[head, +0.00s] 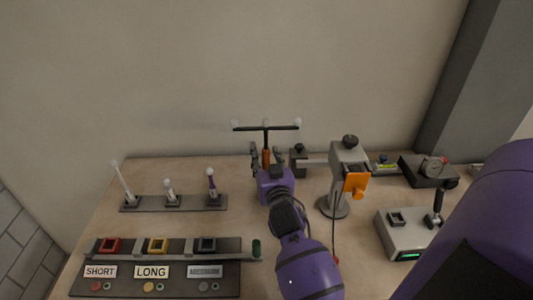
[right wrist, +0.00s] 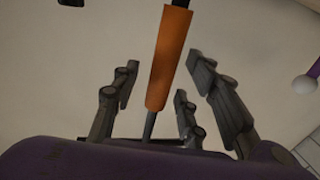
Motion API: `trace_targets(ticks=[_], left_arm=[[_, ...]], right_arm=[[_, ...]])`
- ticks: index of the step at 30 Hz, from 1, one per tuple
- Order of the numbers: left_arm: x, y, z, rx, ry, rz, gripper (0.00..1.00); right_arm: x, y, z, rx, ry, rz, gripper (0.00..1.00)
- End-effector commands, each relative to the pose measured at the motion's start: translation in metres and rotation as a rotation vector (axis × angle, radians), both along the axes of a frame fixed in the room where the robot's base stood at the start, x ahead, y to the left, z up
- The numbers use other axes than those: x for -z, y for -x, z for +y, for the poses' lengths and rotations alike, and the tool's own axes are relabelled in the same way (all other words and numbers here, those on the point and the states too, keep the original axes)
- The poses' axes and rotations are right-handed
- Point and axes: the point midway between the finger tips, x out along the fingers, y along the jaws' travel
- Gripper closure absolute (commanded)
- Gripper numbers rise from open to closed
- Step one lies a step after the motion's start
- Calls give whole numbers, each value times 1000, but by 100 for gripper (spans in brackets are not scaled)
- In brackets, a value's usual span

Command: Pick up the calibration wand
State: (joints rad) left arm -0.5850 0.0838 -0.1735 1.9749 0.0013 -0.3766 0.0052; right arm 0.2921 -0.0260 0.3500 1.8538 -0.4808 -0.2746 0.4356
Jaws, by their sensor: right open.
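The calibration wand (head: 266,128) stands upright at the back of the table, a dark T-bar with white balls and an orange handle. My right gripper (head: 267,157) is at the handle, its fingers on either side. In the right wrist view the orange handle (right wrist: 169,60) passes between the open fingers of my right gripper (right wrist: 160,80), with gaps visible on both sides. The wand's foot is hidden behind my gripper in the head view. My left gripper is not in view.
A grey stand with an orange plate (head: 355,184) is close right of my gripper. Small white-topped posts (head: 171,188) stand on a strip at left. A panel labelled SHORT and LONG (head: 152,272) is at front left. A grey box with a lever (head: 405,236) is at right.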

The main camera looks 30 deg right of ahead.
Motion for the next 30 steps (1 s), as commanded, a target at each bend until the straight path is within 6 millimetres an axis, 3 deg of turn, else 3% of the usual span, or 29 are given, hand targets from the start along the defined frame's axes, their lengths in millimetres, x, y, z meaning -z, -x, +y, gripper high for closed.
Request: trace_targets(ticks=[4,13,23,30], left_arm=[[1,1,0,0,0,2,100],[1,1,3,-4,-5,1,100],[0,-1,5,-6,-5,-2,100],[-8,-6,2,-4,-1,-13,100]], right_arm=[[1,0,0,0,0,1,62],[1,1,0,0,1,1,100],[-6,1,0,1,2,-1,100],[-52,0,0,-1,3,-8,100]])
